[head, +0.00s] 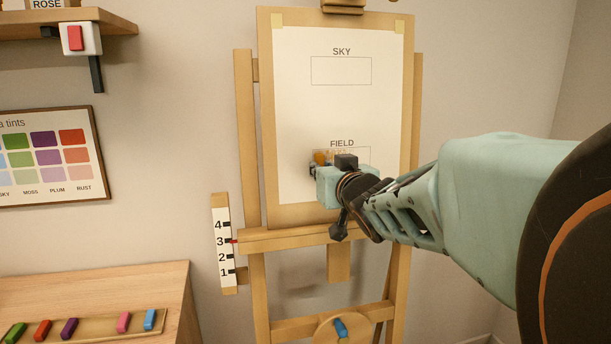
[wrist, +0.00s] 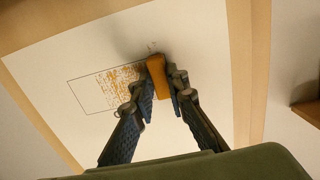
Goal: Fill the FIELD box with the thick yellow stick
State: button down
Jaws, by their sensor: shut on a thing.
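My gripper (wrist: 160,92) is shut on the thick yellow stick (wrist: 157,75), an orange-yellow block whose end is at the paper. The stick's tip also shows in the head view (head: 321,157), at the left end of the FIELD box. The FIELD box (wrist: 86,98) is a thin outline on the white sheet, with patchy orange-yellow marks (wrist: 118,82) over the part nearest the stick. The far part of the box is white in the wrist view. My gripper hides much of the box in the head view. Whether the stick touches the paper I cannot tell.
The empty SKY box (head: 341,71) is above on the same sheet. The wooden easel (head: 245,130) has a number scale (head: 222,240) at its left. A tray (head: 95,334) of several coloured sticks lies on the table at lower left. A shelf (head: 110,28) juts from the wall.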

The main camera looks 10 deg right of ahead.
aim_at(369, 159)
jog(key=shift+w+d+r+p, duration=0.1)
jog(key=shift+d+p, duration=1.05)
jog(key=shift+d, duration=0.95)
jog(key=shift+w+d+r+p, duration=0.15)
jog(key=shift+d+p, duration=1)
jog(key=shift+d, duration=1)
jog(key=shift+w+d+r+p, duration=0.1)
jog(key=shift+d+p, duration=1.05)
jog(key=shift+d, duration=0.95)
jog(key=shift+s, duration=0.1)
jog(key=shift+a+f, duration=0.1)
